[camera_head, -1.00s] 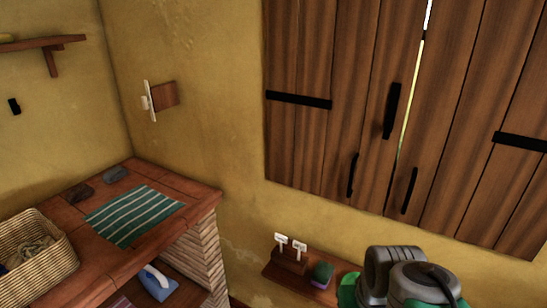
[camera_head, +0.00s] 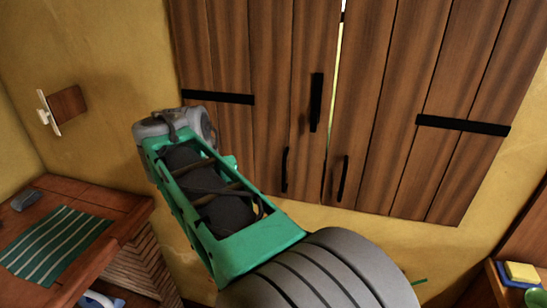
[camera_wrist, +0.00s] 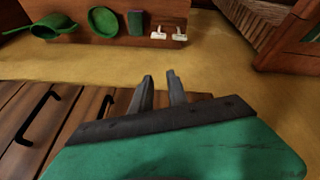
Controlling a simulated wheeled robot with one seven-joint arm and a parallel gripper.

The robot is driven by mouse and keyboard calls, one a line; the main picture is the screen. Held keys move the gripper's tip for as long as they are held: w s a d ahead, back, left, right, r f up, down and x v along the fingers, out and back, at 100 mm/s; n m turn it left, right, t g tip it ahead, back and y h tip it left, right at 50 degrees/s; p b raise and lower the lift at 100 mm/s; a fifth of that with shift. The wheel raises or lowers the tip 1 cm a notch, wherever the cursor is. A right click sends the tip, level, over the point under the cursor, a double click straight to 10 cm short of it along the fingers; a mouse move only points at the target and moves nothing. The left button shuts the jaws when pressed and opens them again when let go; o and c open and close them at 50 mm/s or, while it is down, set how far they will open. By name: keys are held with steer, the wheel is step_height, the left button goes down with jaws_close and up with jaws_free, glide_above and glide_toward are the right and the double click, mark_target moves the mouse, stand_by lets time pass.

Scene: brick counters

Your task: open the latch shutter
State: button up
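The wooden shutter has two plank leaves, a left leaf (camera_head: 235,60) and a right leaf (camera_head: 390,120), with a bright narrow gap between them. A black upright latch bar (camera_head: 316,102) is on the left leaf near the gap. Below it are two black handles, one on the left leaf (camera_head: 285,170) and one on the right leaf (camera_head: 343,178). In the wrist view a black handle (camera_wrist: 38,118) stands on the planks at lower left. My gripper (camera_wrist: 160,76) shows there with its two fingers apart and nothing between them, to the right of the handles. My gripper's fingers are hidden in the head view.
My green arm crosses in front of the left leaf's lower part. A brick counter with a striped cloth (camera_head: 52,245) is at left. A shelf with a yellow sponge-like block (camera_head: 522,272) is at right. The wrist view shows a shelf with green pans (camera_wrist: 54,26).

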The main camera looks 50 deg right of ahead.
mark_target(283, 164)
steer(key=s+d+r+m+g+p, duration=0.25)
steer(key=s+d+r+m, duration=0.25)
steer(key=d+r+m, duration=0.55)
steer(key=shift+n, duration=0.25)
steer(key=b+x, duration=0.1)
steer(key=x, duration=0.2)
steer(key=d+b+x, duration=0.1)
steer(key=b+x, duration=0.1)
steer(key=x, duration=0.1)
steer(key=s+b+x, duration=0.1)
steer(key=b+x, duration=0.1)
steer(key=x, duration=0.1)
steer(key=shift+d, duration=0.35)
steer(key=shift+r, duration=0.1)
jaws_close()
